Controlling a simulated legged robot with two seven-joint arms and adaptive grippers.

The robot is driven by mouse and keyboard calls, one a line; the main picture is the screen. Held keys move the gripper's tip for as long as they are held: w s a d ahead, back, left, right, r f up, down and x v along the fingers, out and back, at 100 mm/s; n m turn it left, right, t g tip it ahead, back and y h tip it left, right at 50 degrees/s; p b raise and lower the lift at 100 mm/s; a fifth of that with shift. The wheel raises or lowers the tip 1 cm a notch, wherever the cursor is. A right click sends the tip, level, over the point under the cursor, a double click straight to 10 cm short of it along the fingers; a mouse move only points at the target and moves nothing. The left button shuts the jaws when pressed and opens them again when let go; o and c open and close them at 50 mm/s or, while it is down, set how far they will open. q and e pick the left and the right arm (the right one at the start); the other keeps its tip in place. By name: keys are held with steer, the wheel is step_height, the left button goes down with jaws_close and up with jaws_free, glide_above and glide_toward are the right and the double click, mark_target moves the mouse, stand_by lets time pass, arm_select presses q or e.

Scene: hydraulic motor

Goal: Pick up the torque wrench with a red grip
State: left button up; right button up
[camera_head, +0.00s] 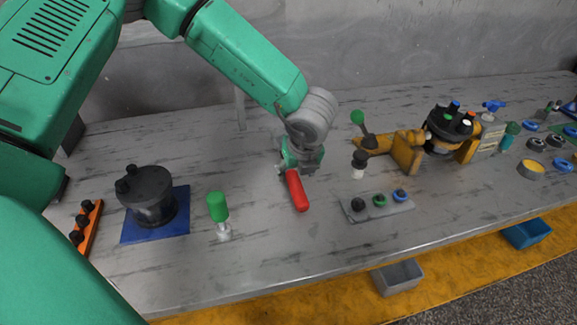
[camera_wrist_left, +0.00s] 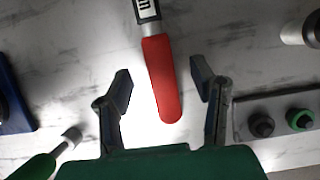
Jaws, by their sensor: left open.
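The torque wrench has a red grip (camera_head: 297,190) that lies on the grey workbench, pointing toward the front edge. My left gripper (camera_head: 301,166) is above the wrench and hides its far part in the head view. In the left wrist view, the red grip (camera_wrist_left: 161,80) lies between the two open fingers of my left gripper (camera_wrist_left: 160,84), with clear space on both sides. A dark section with white marks joins the grip at the top of that view. The fingers do not touch the wrench. My right gripper is not in view.
A green-handled tool (camera_head: 218,208) stands left of the wrench, near a dark motor (camera_head: 148,197) on a blue mat. A grey plate (camera_head: 376,207) with coloured rings lies to the right. A yellow fixture (camera_head: 407,150) stands farther right. Grey and blue bins are below the front edge.

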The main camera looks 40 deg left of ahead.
mark_target(294, 177)
arm_select(q)
steer(key=x, duration=0.4)
steer(key=shift+a+f, duration=0.2)
steer(key=shift+d+r, duration=0.15)
steer(key=shift+c, duration=0.8)
jaws_close()
step_height(294, 177, up, 10)
steer(key=shift+r+p, duration=0.1)
steer(key=shift+p, duration=0.4)
steer(key=shift+c, duration=2.4)
jaws_free()
jaws_close()
